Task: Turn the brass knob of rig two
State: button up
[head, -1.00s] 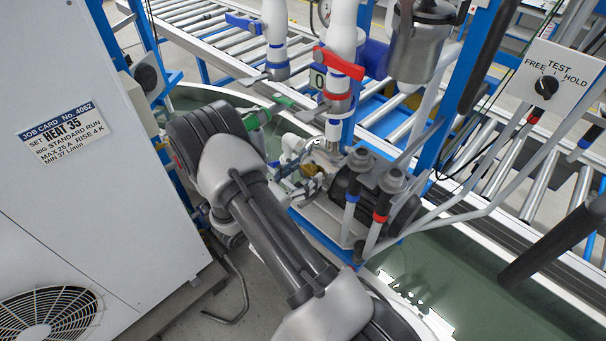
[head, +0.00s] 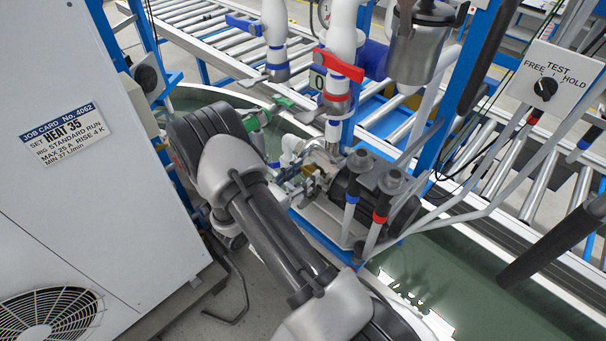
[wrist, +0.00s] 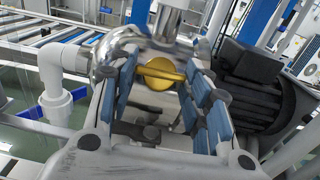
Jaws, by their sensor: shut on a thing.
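The brass knob (wrist: 160,73) sits low on the pump, with a bar-like grip across its round face. In the wrist view it lies between the blue-padded fingers of my gripper (wrist: 162,70), which is shut on it. In the head view my gripper (head: 308,184) reaches the pump from the left, and only a small brass patch (head: 311,190) shows there. My arm and fingers hide most of the knob in that view.
A dark finned motor (wrist: 255,85) stands right of the knob, and a white pipe elbow (wrist: 54,100) is at its left. A red-handled valve (head: 338,64) and a green handle (head: 257,119) are above. A grey cabinet (head: 110,210) closes off the left.

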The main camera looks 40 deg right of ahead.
jog(key=shift+n, duration=0.3)
jog(key=n+t+p, duration=0.2)
jog(key=n, duration=0.1)
jog(key=n+t+y+p, duration=0.1)
jog(key=n, duration=0.1)
jog(key=shift+s+r, duration=0.2)
jog(key=shift+s, duration=0.05)
jog(key=n+t+y+p, duration=0.1)
jog(key=n+p, duration=0.1)
jog(key=n, duration=0.1)
jog(key=n+t+y+p, duration=0.1)
jog(key=n+p, duration=0.1)
jog(key=shift+s+d+r+n, duration=0.1)
jog(key=shift+s+d+n, duration=0.05)
jog(key=shift+n, duration=0.25)
jog(key=n+y+p, duration=0.1)
jog(key=n+p, duration=0.1)
jog(key=n, duration=0.1)
jog(key=n+t+y+p, duration=0.1)
jog(key=n+y+p, duration=0.1)
jog(key=n, duration=0.1)
jog(key=shift+s+d+r, duration=0.1)
jog(key=shift+r, duration=0.1)
jog(key=shift+n+y+p, duration=0.9)
jog(key=shift+n+p, duration=0.35)
jog(key=shift+n, duration=0.45)
jog(key=o, duration=1.1)
jog(key=shift+c, duration=0.2)
